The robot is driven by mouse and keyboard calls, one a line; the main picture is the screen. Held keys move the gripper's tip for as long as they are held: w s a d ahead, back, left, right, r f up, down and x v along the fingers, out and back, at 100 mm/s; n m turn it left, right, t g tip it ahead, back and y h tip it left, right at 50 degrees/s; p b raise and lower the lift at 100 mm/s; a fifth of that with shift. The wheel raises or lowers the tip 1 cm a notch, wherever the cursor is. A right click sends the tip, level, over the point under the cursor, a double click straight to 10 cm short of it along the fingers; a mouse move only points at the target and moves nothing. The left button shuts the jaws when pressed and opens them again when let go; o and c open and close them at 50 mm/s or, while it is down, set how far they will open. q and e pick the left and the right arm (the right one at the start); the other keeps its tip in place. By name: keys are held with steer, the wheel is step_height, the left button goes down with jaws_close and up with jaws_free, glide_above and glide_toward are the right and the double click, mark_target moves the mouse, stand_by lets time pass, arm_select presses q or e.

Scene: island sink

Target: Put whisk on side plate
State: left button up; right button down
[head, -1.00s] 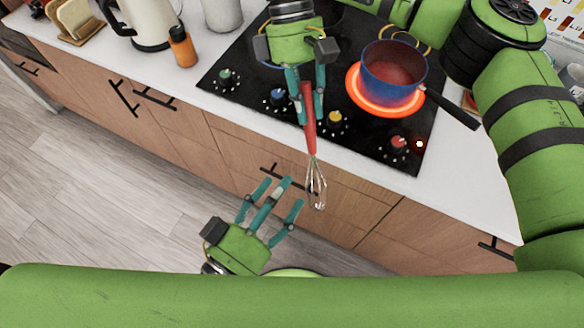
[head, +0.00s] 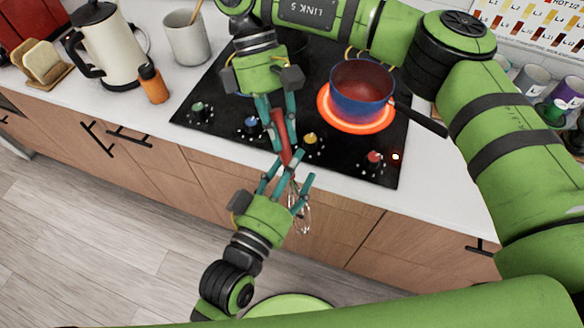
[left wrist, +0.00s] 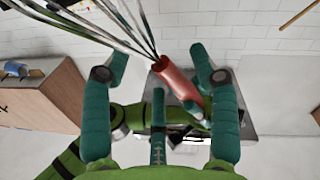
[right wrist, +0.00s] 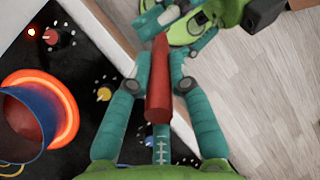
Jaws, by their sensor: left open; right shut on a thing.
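The whisk has a red handle (head: 283,140) and a wire end (head: 301,213); it hangs in front of the stove edge, wires down. My right gripper (head: 280,132) is shut on the upper handle, which also shows in the right wrist view (right wrist: 159,85). My left gripper (head: 289,179) is open, its fingers spread beside the lower handle and the top of the wires. In the left wrist view the handle (left wrist: 178,84) lies between the left fingers (left wrist: 164,72); I cannot tell whether they touch it. No side plate is visible.
A blue pot (head: 362,92) with a red inside sits on a glowing burner (head: 325,112), its handle pointing right. A kettle (head: 104,45), an orange bottle (head: 152,84) and a white crock (head: 187,38) stand at left. Wooden cabinets (head: 225,170) front the counter.

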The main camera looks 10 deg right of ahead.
arm_select(q)
jaws_close()
arm_select(e)
steer(key=c, duration=1.1)
jaws_free()
steer(key=shift+o, duration=0.2)
